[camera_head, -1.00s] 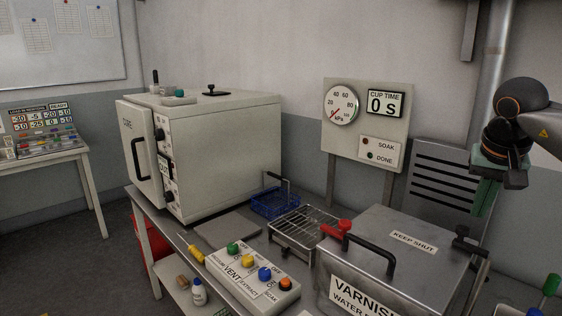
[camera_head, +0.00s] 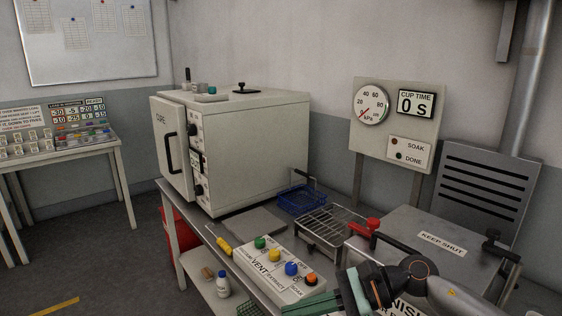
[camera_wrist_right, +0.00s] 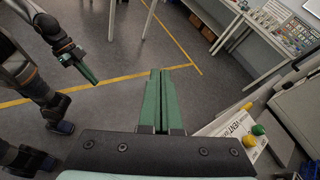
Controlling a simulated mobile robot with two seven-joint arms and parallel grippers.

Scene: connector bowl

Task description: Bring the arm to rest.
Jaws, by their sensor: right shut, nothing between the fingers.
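My right gripper (camera_head: 310,304) is low in the head view, in front of the control box, with its green fingers pointing left. In the right wrist view its fingers (camera_wrist_right: 160,100) lie together, shut and empty, over the floor. My left gripper (camera_wrist_right: 88,72) shows at the upper left of the right wrist view, away from the furniture; I cannot tell whether it is open or shut. The left gripper is not in the head view.
The VENT control box (camera_head: 273,272) with coloured knobs is close to my right arm. Behind it are a wire rack (camera_head: 330,229), blue basket (camera_head: 302,202) and white oven (camera_head: 245,150). The varnish tank (camera_head: 425,237) is at right. Open floor (camera_head: 95,260) is at left.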

